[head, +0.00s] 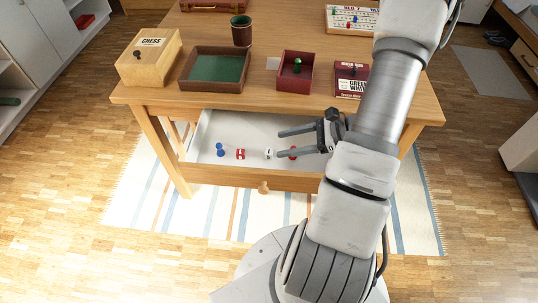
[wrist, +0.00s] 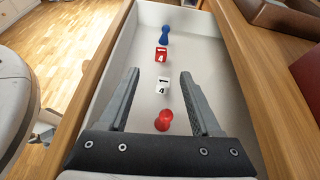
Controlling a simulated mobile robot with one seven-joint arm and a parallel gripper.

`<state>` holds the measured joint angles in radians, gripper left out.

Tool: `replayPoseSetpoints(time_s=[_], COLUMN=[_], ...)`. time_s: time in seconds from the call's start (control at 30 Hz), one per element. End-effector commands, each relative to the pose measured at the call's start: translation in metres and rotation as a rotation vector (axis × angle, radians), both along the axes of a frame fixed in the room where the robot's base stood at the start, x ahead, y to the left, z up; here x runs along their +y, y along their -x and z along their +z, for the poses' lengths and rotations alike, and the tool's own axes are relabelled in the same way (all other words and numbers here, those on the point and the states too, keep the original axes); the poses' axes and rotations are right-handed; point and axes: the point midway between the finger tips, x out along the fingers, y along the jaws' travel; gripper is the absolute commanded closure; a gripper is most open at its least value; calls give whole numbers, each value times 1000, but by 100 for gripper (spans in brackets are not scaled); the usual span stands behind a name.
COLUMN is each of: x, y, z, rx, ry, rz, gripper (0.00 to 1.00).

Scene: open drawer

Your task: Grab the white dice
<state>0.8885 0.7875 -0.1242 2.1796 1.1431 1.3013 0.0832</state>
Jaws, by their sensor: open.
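The white dice (wrist: 163,86) lies on the floor of the open drawer (head: 218,172), with dark marks on its faces. It also shows in the head view (head: 268,153). A red dice (wrist: 161,54) and a blue pawn (wrist: 165,34) lie farther along the drawer in the wrist view. A red pawn (wrist: 163,120) lies on the nearer side of the white dice. My gripper (wrist: 158,75) is open and empty. In the wrist view the white dice appears between its two fingers, near the tips. I cannot tell how high the fingers are above it.
The drawer's walls and wooden front (head: 230,175) surround the pieces. On the tabletop above are a chess box (head: 150,58), a green-lined tray (head: 216,68), a brown cup (head: 242,31), a red box with a green pawn (head: 295,70) and a dark red box (head: 350,80).

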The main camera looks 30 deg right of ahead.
Motion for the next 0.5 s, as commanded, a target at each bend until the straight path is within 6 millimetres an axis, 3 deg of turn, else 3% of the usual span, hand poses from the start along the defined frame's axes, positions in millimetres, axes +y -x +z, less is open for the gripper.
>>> replayPoseSetpoints(time_s=[0.03, 0.23, 0.5], x=[-7, -17, 2], y=[3, 7, -7], z=[-15, -32, -43], rx=[9, 23, 23], ry=[-20, -51, -54], rz=[-37, -103, -104], gripper=[35, 35, 35])
